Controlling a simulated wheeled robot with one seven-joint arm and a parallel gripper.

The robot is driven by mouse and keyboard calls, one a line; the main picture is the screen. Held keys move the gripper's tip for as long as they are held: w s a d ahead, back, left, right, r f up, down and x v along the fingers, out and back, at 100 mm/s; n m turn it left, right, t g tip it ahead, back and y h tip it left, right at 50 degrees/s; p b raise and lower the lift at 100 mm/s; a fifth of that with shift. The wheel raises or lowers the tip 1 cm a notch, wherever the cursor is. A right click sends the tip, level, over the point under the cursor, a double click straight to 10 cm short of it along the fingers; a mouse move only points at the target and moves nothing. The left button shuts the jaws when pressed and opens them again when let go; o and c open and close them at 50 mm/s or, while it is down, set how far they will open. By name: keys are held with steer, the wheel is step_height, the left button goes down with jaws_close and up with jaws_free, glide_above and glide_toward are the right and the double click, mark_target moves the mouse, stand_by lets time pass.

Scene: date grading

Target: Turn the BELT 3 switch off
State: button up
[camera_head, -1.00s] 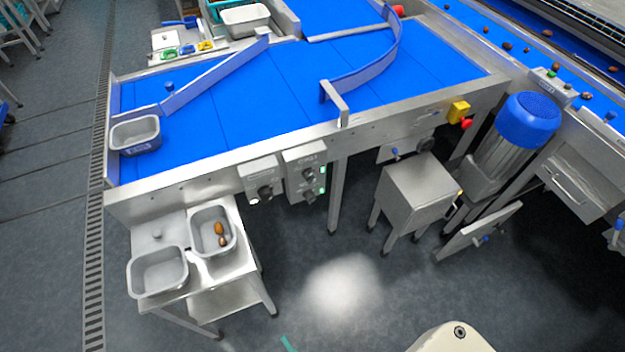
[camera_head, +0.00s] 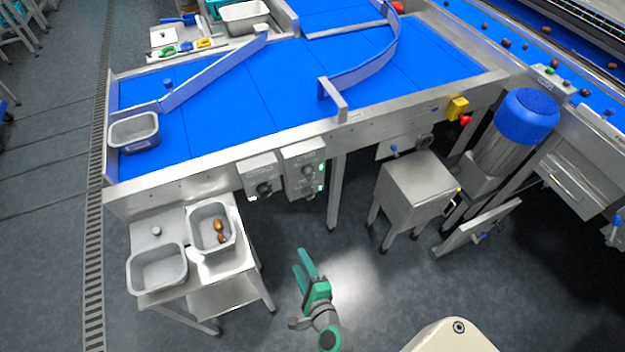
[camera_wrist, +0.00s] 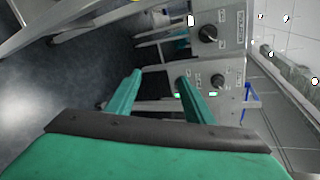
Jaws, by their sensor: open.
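Two grey switch boxes hang on the front rail of the blue belt table. The left box (camera_head: 260,172) has one black rotary knob (camera_head: 264,190) and a pale lamp. The right box (camera_head: 304,168) has two knobs and lit green lamps. I cannot read which label says BELT 3. In the wrist view, turned sideways, the one-knob box (camera_wrist: 228,42) is at the top and the two-knob box (camera_wrist: 228,88) below it. My green gripper (camera_head: 302,264) is open and empty, below and in front of the boxes, touching neither; its fingers (camera_wrist: 160,76) point toward them.
A small steel table (camera_head: 172,223) with two grey bins stands at the left, one bin (camera_head: 201,239) holding dates. A steel stand (camera_head: 418,192) and blue-capped motor (camera_head: 526,118) are at the right. A red button (camera_head: 465,120) sits on the rail. Open floor lies below the boxes.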

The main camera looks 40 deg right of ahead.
steer(key=w+d+r+m+t, duration=0.1)
steer(key=w+d+r+m, duration=0.1)
steer(key=w+d+m, duration=0.35)
steer(key=m+t, duration=0.3)
steer(key=m, duration=0.3)
glide_toward(309, 174)
steer(key=w+d+f+h, duration=0.1)
steer(key=w+d, duration=0.1)
steer(key=w, duration=0.6)
steer(key=shift+f, duration=0.15)
steer(key=c, duration=1)
steer(key=shift+w, duration=0.1)
steer(key=shift+c, duration=0.2)
